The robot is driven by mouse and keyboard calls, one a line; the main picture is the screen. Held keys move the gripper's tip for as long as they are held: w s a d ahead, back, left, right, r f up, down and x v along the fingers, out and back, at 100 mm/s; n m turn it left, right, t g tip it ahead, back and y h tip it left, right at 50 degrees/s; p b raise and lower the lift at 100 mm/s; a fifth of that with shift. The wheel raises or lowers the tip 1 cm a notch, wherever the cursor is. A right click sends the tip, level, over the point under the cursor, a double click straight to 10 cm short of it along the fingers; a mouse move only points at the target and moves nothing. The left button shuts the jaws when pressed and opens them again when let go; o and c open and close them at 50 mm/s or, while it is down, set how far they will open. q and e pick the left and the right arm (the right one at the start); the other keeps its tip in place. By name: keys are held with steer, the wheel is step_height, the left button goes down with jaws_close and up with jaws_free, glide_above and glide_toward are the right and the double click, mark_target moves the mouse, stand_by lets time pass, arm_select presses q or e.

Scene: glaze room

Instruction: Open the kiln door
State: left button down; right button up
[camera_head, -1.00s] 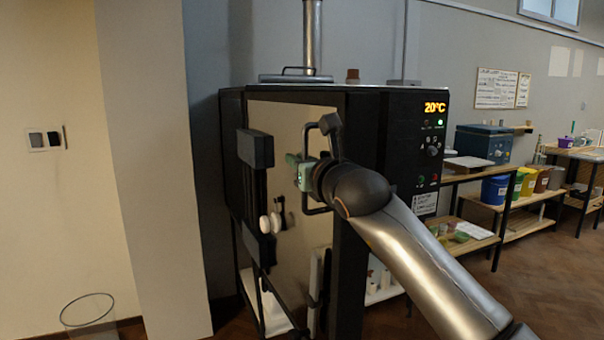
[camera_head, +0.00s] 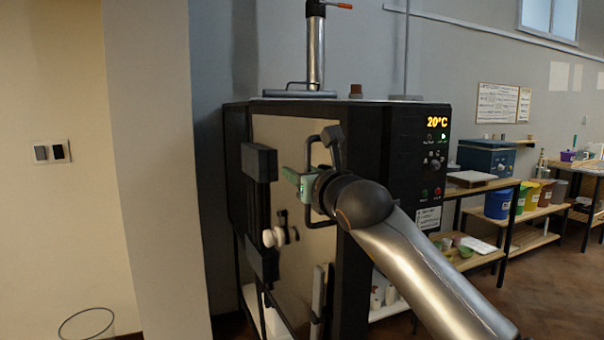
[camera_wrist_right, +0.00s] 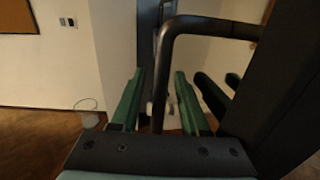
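The kiln (camera_head: 385,150) is a black box with a lit 20°C display in the head view. Its door (camera_head: 285,145) is a shiny panel that looks closed against the front. A black bar handle (camera_head: 309,155) stands out from the door, partly hidden by my right gripper (camera_head: 300,185). In the right wrist view, the handle bar (camera_wrist_right: 161,70) passes between the two green fingers of my right gripper (camera_wrist_right: 158,72). A gap shows on each side of the bar, so the fingers are open around it. My left gripper is not in view.
Black blocks (camera_head: 260,162) and a white knob (camera_head: 270,237) are at the door's left part. A pale wall column (camera_head: 150,170) stands left of the kiln. A wire-rimmed bin (camera_head: 88,322) is at lower left. Shelves with tubs (camera_head: 497,198) are at right.

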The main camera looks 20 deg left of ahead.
steer(key=b+v, duration=0.4)
steer(key=v, duration=0.8)
steer(key=shift+s+d, duration=0.2)
steer(key=shift+s, duration=0.05)
stand_by(0.5)
